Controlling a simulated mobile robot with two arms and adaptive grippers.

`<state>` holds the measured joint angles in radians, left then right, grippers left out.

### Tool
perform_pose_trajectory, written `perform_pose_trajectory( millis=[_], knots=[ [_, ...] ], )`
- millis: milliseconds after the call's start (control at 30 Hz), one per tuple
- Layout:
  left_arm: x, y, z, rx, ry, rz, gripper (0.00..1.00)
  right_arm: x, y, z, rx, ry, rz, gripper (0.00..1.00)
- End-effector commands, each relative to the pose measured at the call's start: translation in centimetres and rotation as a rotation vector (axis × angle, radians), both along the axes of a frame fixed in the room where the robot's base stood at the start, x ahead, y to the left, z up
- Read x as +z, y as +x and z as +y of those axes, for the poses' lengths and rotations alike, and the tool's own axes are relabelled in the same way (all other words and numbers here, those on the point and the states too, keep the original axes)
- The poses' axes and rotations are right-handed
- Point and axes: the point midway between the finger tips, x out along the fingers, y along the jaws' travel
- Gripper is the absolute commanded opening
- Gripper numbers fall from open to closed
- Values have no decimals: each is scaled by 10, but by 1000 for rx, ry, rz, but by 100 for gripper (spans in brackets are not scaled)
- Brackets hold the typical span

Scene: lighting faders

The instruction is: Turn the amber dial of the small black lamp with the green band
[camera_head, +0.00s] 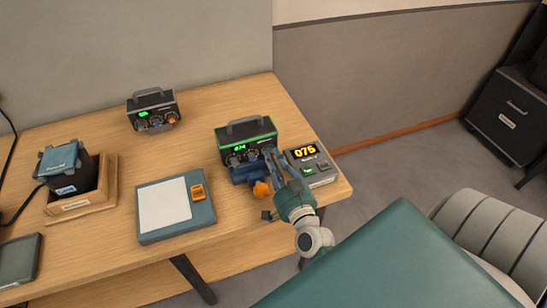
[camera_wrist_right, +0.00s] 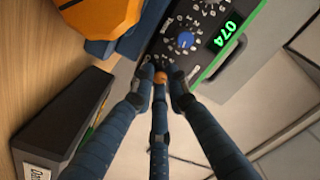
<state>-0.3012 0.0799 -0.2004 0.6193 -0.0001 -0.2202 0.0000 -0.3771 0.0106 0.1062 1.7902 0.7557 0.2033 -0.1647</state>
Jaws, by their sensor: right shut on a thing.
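The small black lamp with the green band (camera_head: 262,138) stands near the table's right end, its lit green display reading 074. The display and a blue dial (camera_wrist_right: 186,40) also show in the right wrist view. My right gripper (camera_head: 269,153) reaches the right end of its front panel. In the right wrist view the amber dial (camera_wrist_right: 161,77) sits between the fingertips of my right gripper (camera_wrist_right: 161,84), which is shut on it. The fingers partly hide the dial, and its pointer mark cannot be made out. My left gripper is not in view.
A blue clamp-like block (camera_head: 243,176) with an orange knob (camera_head: 261,189) sits in front of the lamp. A box reading 075 (camera_head: 312,167) stands close right. A similar black lamp (camera_head: 152,110) stands behind left. A pad (camera_head: 166,206) lies left, beyond it a wooden tray (camera_head: 78,207).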

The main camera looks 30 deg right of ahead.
Motion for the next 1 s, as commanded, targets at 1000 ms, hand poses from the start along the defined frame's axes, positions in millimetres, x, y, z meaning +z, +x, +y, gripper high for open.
perform_pose_trajectory(
  millis=[1000],
  knots=[
    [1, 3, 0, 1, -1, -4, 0, -2, -1, 0, 0, 503, -115, 0]
  ],
)
